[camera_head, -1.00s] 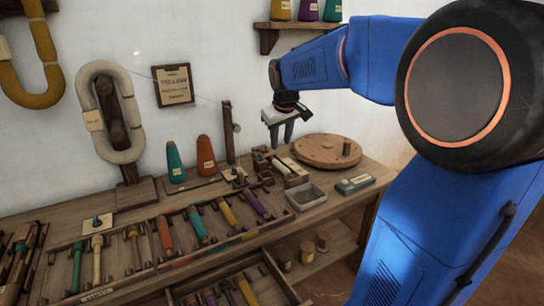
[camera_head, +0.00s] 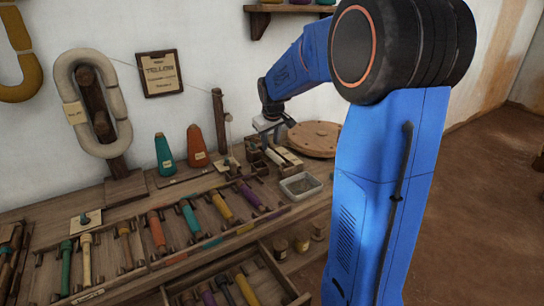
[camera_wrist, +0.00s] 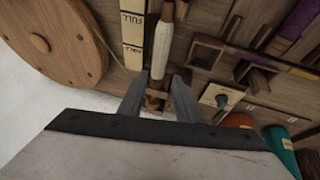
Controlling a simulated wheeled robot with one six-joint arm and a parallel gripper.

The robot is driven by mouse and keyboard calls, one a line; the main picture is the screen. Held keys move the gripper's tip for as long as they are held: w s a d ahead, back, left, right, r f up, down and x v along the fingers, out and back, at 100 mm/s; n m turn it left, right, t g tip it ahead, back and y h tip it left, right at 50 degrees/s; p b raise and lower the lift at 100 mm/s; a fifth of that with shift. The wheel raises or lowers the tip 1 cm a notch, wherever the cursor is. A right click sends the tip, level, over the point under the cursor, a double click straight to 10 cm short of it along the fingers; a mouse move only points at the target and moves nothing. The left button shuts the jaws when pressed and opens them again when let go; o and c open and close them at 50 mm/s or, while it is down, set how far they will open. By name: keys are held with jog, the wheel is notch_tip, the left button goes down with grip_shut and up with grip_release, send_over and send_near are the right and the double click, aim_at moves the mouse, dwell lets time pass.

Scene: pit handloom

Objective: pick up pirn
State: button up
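A pirn (camera_wrist: 163,48) wound with off-white yarn, with a wooden end, shows in the wrist view in a narrow wooden holder beside a strip lettered FULL (camera_wrist: 132,30). My gripper (camera_wrist: 160,80) has its two grey fingers apart, one on each side of the line of the pirn, near its lower end. I cannot tell whether the fingers touch it. In the head view my gripper (camera_head: 268,132) is low over the wooden holder (camera_head: 270,158) at the back of the bench. The pirn is hard to make out there.
A round wooden disc (camera_head: 314,139) lies right of the holder, with a grey tray (camera_head: 301,186) in front. A post (camera_head: 219,120), an orange cone (camera_head: 197,146) and a green cone (camera_head: 164,154) stand to the left. Several coloured pirns lie in racks along the front.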

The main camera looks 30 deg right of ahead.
aim_at(271, 152)
jog(key=shift+s+x, duration=0.15)
jog(key=shift+x, duration=1.35)
jog(key=shift+s+x, duration=0.15)
jog(key=shift+x, duration=1.4)
jog(key=shift+d, duration=0.2)
jog(key=shift+c, duration=0.3)
grip_shut()
